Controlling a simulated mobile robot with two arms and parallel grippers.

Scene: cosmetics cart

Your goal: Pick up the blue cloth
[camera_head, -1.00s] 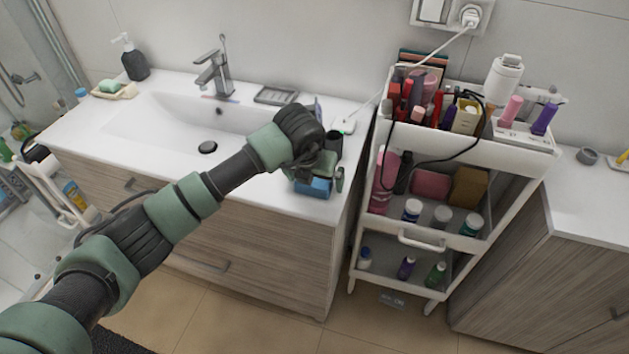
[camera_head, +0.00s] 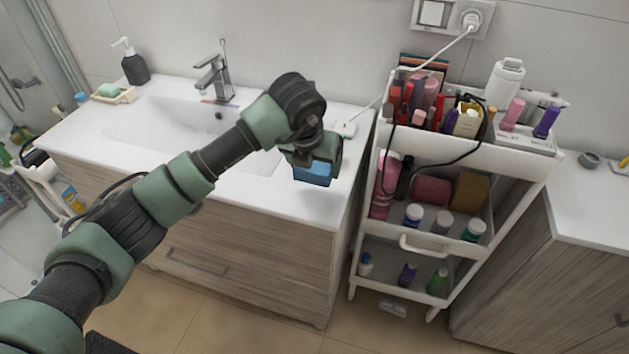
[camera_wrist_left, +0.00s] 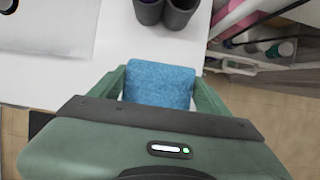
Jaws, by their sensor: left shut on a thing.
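The blue cloth (camera_head: 313,173) is a small folded block. My left gripper (camera_head: 318,160) is shut on it, above the front right corner of the white sink counter. In the left wrist view the cloth (camera_wrist_left: 160,84) sits between the two green fingers of the left gripper (camera_wrist_left: 159,92). The cloth appears raised off the counter, with a soft shadow below it. My right gripper is not in view.
Two dark cups (camera_wrist_left: 164,10) stand on the counter beyond the cloth. A white cart (camera_head: 470,155) full of cosmetics stands right of the sink counter (camera_head: 240,185). A faucet (camera_head: 213,75) and soap dispenser (camera_head: 134,62) stand at the back.

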